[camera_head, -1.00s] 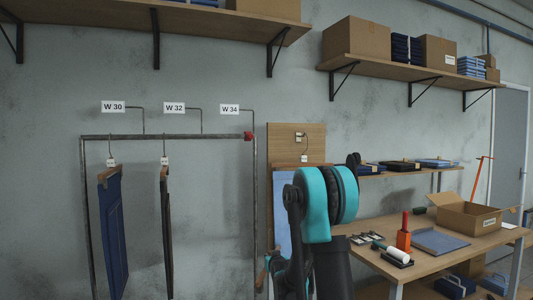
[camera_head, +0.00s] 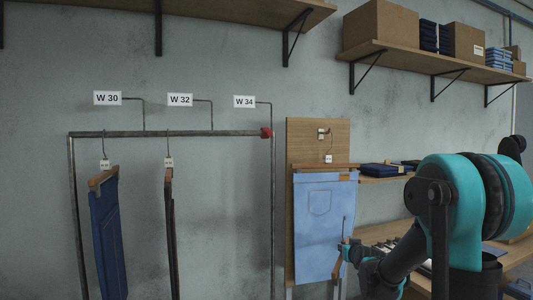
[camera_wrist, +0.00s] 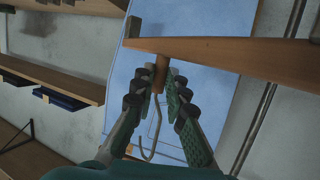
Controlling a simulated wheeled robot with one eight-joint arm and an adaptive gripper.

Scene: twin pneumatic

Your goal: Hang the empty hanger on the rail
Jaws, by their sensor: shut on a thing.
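My gripper (camera_head: 346,246) is shut on the empty hanger (camera_head: 337,266), a wooden bar with a thin metal hook. In the wrist view the fingers (camera_wrist: 166,85) close on its short wooden neck. The hook (camera_wrist: 152,145) points back between the fingers and the bar (camera_wrist: 230,51) crosses in front of light blue jeans. No garment shows on this hanger. It is apart from the rail (camera_head: 185,134), a dark metal bar at left with a red end (camera_head: 266,133). The hanger is lower than the rail and to its right.
Dark blue jeans (camera_head: 107,235) and a dark garment (camera_head: 169,240) hang on the rail's left half; its right half is clear. Tags W 30, W 32 and W 34 (camera_head: 244,101) stand above. Light blue jeans (camera_head: 320,225) hang on a wooden board (camera_head: 318,135). A workbench (camera_head: 385,232) is at right.

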